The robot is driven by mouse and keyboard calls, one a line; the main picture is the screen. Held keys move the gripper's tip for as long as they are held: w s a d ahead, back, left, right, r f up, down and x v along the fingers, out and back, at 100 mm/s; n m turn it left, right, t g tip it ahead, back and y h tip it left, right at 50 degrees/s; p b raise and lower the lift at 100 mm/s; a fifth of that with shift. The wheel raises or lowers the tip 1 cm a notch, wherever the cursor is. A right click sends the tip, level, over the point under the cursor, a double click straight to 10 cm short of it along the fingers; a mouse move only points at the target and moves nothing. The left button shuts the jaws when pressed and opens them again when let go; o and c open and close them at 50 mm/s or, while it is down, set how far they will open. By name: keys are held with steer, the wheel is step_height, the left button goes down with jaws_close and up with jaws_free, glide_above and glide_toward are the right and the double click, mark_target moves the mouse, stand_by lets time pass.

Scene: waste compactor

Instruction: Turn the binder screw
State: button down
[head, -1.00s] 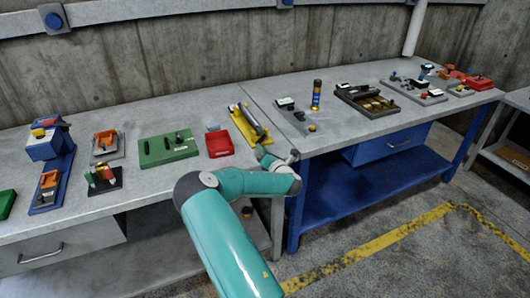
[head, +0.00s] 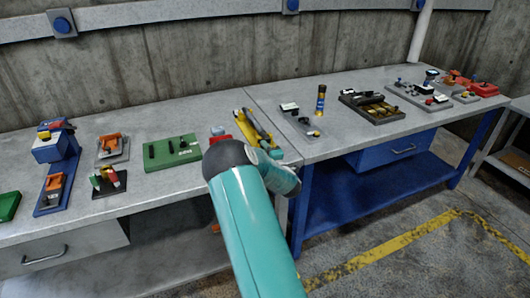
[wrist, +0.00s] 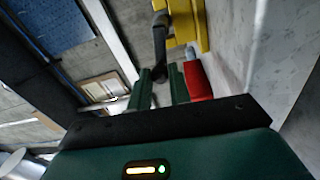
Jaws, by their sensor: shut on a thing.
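A yellow fixture (head: 244,128) with a grey cylindrical part lies near the right end of the left bench, partly hidden by my arm. In the wrist view, its yellow body (wrist: 187,28) is at the top, with a dark bent handle (wrist: 160,42) coming off it. I take this handle for the binder screw's. My gripper (wrist: 161,84) has its two green fingers on either side of the handle's lower end and is shut on it. The exact contact is small and blurred. In the head view, my arm hides most of the gripper.
A green board (head: 172,152) lies further left. A dark tray (head: 372,106) is on the right bench. The bench's front edge is close.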

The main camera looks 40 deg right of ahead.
steer(key=m, duration=0.1)
steer(key=r+m, duration=0.1)
steer(key=m, duration=0.2)
steer(key=shift+d+r, duration=0.25)
steer(key=shift+d, duration=0.05)
steer(key=m, duration=0.2)
steer(key=r+m+h, duration=0.1)
steer(key=m, duration=0.1)
steer(key=shift+s+d, duration=0.2)
steer(key=shift+d, duration=0.2)
steer(key=m, duration=0.1)
steer(key=d+m, duration=0.1)
steer(key=m, duration=0.2)
steer(key=shift+s+d+r+m+g, duration=0.15)
steer(key=shift+s+r+m+g, duration=0.05)
steer(key=shift+r+m+g, duration=0.1)
steer(key=shift+s+d+m, duration=0.1)
steer(key=shift+d+m, duration=0.1)
steer(key=shift+m, duration=0.5)
steer(key=shift+d+m, duration=0.2)
steer(key=shift+m, duration=0.5)
steer(key=c, duration=1.3)
jaws_free()
